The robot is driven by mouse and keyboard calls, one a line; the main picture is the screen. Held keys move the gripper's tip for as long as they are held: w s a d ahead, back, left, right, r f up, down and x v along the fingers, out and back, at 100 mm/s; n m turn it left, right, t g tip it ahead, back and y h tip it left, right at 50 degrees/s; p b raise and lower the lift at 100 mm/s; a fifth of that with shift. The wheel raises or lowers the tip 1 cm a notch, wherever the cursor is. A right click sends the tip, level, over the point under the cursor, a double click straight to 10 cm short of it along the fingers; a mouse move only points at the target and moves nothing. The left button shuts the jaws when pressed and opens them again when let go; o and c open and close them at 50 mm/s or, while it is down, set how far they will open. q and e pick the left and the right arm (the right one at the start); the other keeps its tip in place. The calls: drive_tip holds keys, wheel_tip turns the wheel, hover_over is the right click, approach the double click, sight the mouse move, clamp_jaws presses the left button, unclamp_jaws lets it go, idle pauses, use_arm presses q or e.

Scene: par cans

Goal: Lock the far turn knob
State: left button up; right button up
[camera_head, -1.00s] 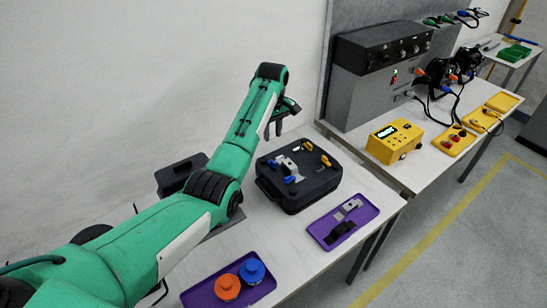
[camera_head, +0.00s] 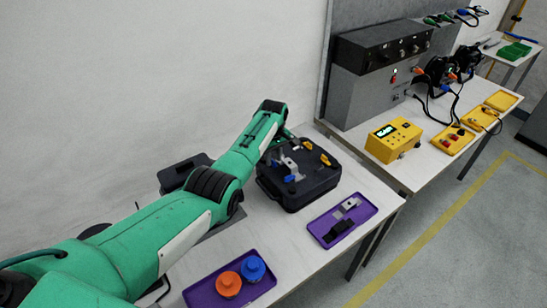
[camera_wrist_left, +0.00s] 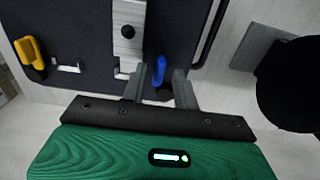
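A black case (camera_head: 300,192) on the near table carries a silver bracket (camera_head: 289,165), a far blue turn knob (camera_head: 275,163), a nearer blue knob (camera_head: 290,178) and two yellow knobs (camera_head: 307,145) (camera_head: 325,159). My left gripper (camera_wrist_left: 158,88) is over the case's far edge, mostly hidden by its arm in the head view. In the left wrist view its fingers are apart, with a blue knob (camera_wrist_left: 160,70) between them and visible gaps on both sides. The silver bracket (camera_wrist_left: 128,28) and a yellow knob (camera_wrist_left: 30,55) lie left of that knob. My right gripper is not in view.
A purple tray (camera_head: 315,228) with metal and black parts lies in front of the case. Another purple tray (camera_head: 205,298) holds an orange and a blue round piece. The wall rises behind. A second table (camera_head: 420,170) to the right carries a yellow box (camera_head: 395,140).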

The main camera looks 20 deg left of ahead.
use_arm(q)
drive_tip(key=shift+f, duration=0.3)
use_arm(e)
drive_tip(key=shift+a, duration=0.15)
use_arm(q)
clamp_jaws()
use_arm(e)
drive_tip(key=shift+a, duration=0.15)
